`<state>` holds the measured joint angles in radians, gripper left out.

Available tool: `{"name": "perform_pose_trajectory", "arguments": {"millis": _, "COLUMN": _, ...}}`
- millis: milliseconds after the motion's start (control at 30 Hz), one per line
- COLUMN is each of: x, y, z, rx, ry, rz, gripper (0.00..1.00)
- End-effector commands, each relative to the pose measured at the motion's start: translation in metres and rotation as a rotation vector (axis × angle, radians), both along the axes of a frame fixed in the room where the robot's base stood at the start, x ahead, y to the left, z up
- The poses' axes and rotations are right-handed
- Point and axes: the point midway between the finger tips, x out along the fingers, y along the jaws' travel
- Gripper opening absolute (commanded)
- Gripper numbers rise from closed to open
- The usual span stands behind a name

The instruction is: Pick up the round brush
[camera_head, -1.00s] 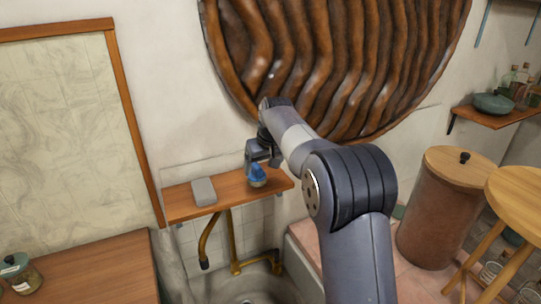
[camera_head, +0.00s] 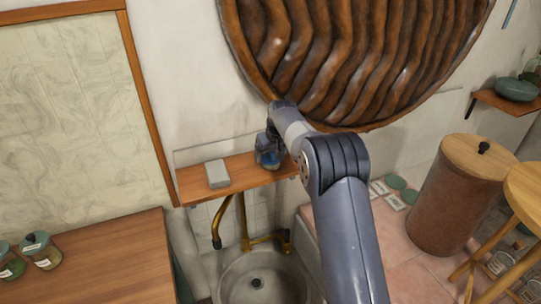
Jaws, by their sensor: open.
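A small blue round object, which looks like the round brush (camera_head: 269,163), stands on a narrow wooden shelf (camera_head: 243,174) on the wall above the sink. My gripper (camera_head: 267,151) is right at it, with its jaws around or just above the blue object. The jaws are open. They overlap the object in this view, so I cannot tell whether they touch it. The upper part of the object is hidden by my gripper.
A grey block (camera_head: 217,174) lies on the shelf left of the brush. A stone sink (camera_head: 262,280) with brass pipes is below. A large ribbed brown disc (camera_head: 350,60) hangs above my arm. A lidded barrel (camera_head: 452,200) stands at right, and a wooden counter (camera_head: 105,262) at left.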

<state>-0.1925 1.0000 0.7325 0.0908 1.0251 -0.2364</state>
Motion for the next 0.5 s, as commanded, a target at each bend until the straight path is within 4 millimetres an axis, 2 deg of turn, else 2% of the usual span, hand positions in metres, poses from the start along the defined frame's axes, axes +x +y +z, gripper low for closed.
{"name": "perform_pose_trajectory", "arguments": {"millis": 167, "x": 0.005, "y": 0.002, "z": -0.014, "rx": 0.000, "ry": 0.001, "rz": 0.000, "gripper": 0.80}}
{"name": "perform_pose_trajectory", "arguments": {"millis": 400, "x": 0.005, "y": 0.002, "z": -0.015, "rx": 0.000, "ry": 0.000, "rz": 0.000, "gripper": 0.80}}
{"name": "perform_pose_trajectory", "arguments": {"millis": 500, "x": 0.005, "y": 0.002, "z": -0.015, "rx": 0.000, "ry": 0.000, "rz": 0.000, "gripper": 0.72}}
